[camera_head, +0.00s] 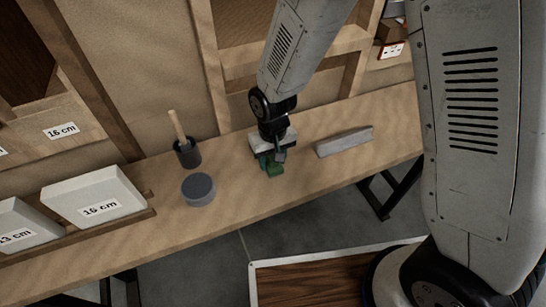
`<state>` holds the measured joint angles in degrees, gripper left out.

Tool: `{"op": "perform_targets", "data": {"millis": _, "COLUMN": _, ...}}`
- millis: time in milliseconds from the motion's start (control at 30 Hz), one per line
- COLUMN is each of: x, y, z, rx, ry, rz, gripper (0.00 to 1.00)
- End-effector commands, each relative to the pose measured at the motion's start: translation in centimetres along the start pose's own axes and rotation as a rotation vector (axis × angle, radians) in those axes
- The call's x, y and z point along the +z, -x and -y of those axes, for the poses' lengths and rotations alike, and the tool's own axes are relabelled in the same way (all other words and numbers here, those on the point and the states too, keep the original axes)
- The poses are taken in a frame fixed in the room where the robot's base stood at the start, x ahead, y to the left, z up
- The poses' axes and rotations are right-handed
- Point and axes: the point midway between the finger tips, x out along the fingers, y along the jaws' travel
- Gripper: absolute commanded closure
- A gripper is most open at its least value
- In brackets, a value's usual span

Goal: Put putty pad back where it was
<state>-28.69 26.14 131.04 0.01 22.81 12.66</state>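A small green block (275,171), which may be the putty pad, is at the wooden bench top, directly under my gripper (271,160). My gripper points down and its fingers reach the green block. The fingers partly hide it. I cannot tell whether they are closed on it or only around it, or whether it touches the bench.
On the wooden bench (240,204), a grey round tin (198,189) and a dark cup (187,153) with a wooden handle stand left. A grey bar (344,142) lies right. White labelled blocks (95,195) sit in a rack at far left. The bench front is clear.

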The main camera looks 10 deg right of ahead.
Motion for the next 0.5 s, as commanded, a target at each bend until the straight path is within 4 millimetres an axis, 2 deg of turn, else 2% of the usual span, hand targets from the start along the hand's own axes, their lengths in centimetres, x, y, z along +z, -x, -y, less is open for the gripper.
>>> {"op": "perform_targets", "data": {"millis": 33, "x": 0.0, "y": 0.0, "z": 0.0, "rx": 0.000, "ry": 0.000, "rz": 0.000, "gripper": 0.46}}
{"op": "perform_targets", "data": {"millis": 67, "x": 0.0, "y": 0.0, "z": 0.0, "rx": 0.000, "ry": 0.000, "rz": 0.000, "gripper": 0.38}}
{"op": "perform_targets", "data": {"millis": 367, "x": 0.0, "y": 0.1, "z": 0.1, "rx": 0.000, "ry": 0.001, "rz": 0.000, "gripper": 0.38}}
{"op": "perform_targets", "data": {"millis": 500, "x": -0.1, "y": 1.4, "z": 0.1, "rx": -0.001, "ry": 0.001, "rz": -0.002, "gripper": 0.38}}
